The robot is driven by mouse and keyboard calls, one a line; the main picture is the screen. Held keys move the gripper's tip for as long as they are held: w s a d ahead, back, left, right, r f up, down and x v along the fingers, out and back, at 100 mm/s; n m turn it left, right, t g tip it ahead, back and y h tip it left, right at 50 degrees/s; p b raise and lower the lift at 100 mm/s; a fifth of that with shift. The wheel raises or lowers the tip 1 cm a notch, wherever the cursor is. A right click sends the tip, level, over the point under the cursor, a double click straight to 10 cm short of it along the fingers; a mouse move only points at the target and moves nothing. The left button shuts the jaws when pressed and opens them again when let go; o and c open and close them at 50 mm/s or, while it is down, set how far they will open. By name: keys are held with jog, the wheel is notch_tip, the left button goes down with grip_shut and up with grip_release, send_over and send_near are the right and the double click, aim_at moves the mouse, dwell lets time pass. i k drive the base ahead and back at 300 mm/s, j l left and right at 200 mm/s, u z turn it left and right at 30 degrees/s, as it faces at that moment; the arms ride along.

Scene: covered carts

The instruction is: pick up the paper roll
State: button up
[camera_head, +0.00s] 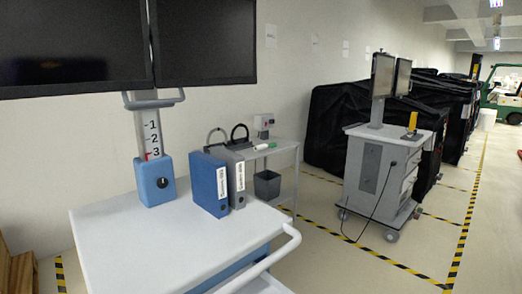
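I cannot make out a paper roll for certain. A small white and green object (264,147) lies on the grey side table (285,146), but it is too small to identify. My gripper is not in this view, so its state and its place relative to anything cannot be seen.
A white-topped cart (150,245) stands close in front, with a blue binder (209,185), a grey binder (236,185) and a blue-based monitor stand (155,180). A dark bin (267,185) and a second cart (385,165) stand beyond.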

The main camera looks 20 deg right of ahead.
aim_at(263, 146)
jog(key=i+l+z, duration=0.3)
jog(key=z, duration=0.2)
jog(key=i+l+z, duration=0.55)
jog(key=i+z, duration=0.2)
jog(key=z, duration=0.2)
jog(key=i+z, duration=0.45)
jog(key=i+l+u, duration=0.15)
jog(key=i, duration=0.75)
jog(key=i+j+u, duration=0.2)
jog(key=u, duration=0.2)
jog(key=i+u, duration=0.75)
jog(key=i+l+u, duration=0.15)
jog(key=i+u, duration=0.25)
jog(key=i+j+u, duration=0.15)
jog(key=i+u, duration=0.25)
jog(key=i, duration=0.2)
jog(key=i+u, duration=0.4)
jog(key=i, duration=0.2)
jog(key=i+l+u, duration=0.25)
jog(key=i+u, duration=0.15)
jog(key=i, duration=0.15)
jog(key=i+u, duration=0.1)
jog(key=i, duration=0.3)
jog(key=k+j, duration=0.1)
